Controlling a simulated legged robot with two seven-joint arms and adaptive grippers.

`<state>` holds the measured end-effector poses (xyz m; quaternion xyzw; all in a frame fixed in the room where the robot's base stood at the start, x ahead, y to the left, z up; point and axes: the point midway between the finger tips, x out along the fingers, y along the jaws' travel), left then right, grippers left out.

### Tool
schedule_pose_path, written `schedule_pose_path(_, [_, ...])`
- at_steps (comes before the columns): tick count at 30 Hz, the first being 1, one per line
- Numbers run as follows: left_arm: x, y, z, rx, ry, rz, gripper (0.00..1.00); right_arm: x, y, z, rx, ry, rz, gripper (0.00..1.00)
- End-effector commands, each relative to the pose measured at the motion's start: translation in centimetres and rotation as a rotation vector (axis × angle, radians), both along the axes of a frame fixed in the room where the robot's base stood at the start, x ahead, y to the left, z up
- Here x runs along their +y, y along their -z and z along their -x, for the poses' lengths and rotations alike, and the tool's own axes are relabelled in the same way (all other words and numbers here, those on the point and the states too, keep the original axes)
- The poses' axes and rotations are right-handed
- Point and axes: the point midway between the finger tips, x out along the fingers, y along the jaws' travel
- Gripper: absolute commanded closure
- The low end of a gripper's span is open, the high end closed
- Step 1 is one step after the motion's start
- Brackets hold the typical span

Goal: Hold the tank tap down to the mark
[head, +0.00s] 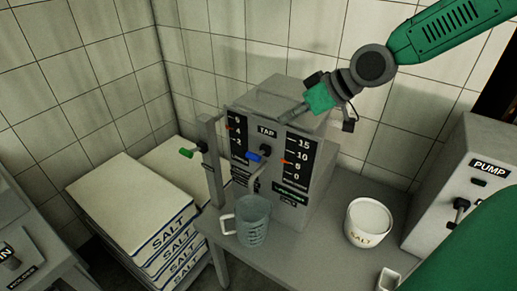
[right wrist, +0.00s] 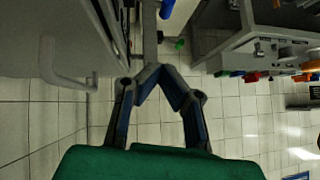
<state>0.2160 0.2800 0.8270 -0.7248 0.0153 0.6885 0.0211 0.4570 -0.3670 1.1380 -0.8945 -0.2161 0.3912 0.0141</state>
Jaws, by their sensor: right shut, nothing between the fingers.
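The grey tank (head: 282,93) stands on the table against the tiled wall, with a TAP label between two black scales. The blue tap handle (head: 254,156) sticks out of its front below the label. A clear bluish jug (head: 252,222) stands below the tap. My right gripper (head: 284,118) is shut and empty at the tank's upper front, above and right of the handle. In the right wrist view its fingers (right wrist: 152,72) meet, and a blue handle (right wrist: 167,8) shows beyond them. My left gripper is not in view.
A white salt pot (head: 369,222) stands right of the jug. A grey PUMP box (head: 480,195) is at the right. Bare table (head: 310,250) lies between jug and pot.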

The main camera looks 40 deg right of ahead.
Motion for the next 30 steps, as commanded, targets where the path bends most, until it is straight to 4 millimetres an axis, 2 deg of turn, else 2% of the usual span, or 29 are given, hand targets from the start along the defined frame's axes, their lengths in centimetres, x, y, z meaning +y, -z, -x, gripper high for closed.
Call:
schedule_pose_path(3, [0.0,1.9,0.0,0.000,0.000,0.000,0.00,0.7,2.0,-1.1,0.003,-0.001,0.000,1.00])
schedule_pose_path(17, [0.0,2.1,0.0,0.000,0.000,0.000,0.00,3.7,6.7,-5.5,0.004,-0.001,-0.001,1.00])
schedule_pose_path(21, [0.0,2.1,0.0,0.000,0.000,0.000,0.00,4.0,8.8,-5.1,0.005,-0.001,-0.001,1.00])
schedule_pose_path(24, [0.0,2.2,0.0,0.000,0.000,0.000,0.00,4.1,9.7,-5.0,0.003,0.000,-0.002,1.00])
schedule_pose_path(30, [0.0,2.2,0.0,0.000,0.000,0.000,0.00,4.2,10.2,-5.0,-0.001,0.000,-0.003,1.00])
